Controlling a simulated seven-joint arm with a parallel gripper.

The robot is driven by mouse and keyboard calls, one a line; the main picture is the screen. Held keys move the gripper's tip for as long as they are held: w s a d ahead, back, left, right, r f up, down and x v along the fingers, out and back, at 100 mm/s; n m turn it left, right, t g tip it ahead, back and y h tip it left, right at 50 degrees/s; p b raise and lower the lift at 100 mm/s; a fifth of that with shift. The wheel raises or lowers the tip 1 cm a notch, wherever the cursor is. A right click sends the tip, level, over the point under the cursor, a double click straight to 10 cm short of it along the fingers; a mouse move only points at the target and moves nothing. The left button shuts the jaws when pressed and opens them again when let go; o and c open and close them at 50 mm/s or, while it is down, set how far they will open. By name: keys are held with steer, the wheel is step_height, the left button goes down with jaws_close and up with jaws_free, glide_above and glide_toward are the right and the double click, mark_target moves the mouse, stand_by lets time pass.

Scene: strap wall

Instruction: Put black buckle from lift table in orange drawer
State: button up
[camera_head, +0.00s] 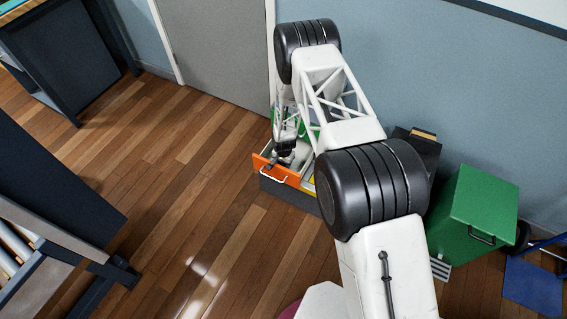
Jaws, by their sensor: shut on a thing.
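The orange drawer (283,174) is pulled open in the middle of the head view, with a white handle on its front. My gripper (279,159) points down at the drawer's front left part, just over or inside its opening; the exact height is hard to tell. It is shut on a small dark thing, seemingly the black buckle (272,164), close to the orange front. The buckle's shape is too small to make out, and my arm hides the drawer's right part. I cannot pick out the lift table with certainty.
A green cabinet (472,215) stands to the right of my arm. A roller conveyor (25,245) and a dark panel (55,190) are at the left. A workbench (60,45) stands at the upper left. The wooden floor between is clear.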

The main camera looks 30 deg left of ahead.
steer(key=shift+f, duration=0.1)
stand_by(0.3)
steer(key=o, duration=1)
steer(key=shift+f, duration=0.1)
steer(key=shift+r, duration=0.2)
steer(key=shift+r, duration=5.95)
steer(key=shift+w+r, duration=0.1)
steer(key=shift+r, duration=0.05)
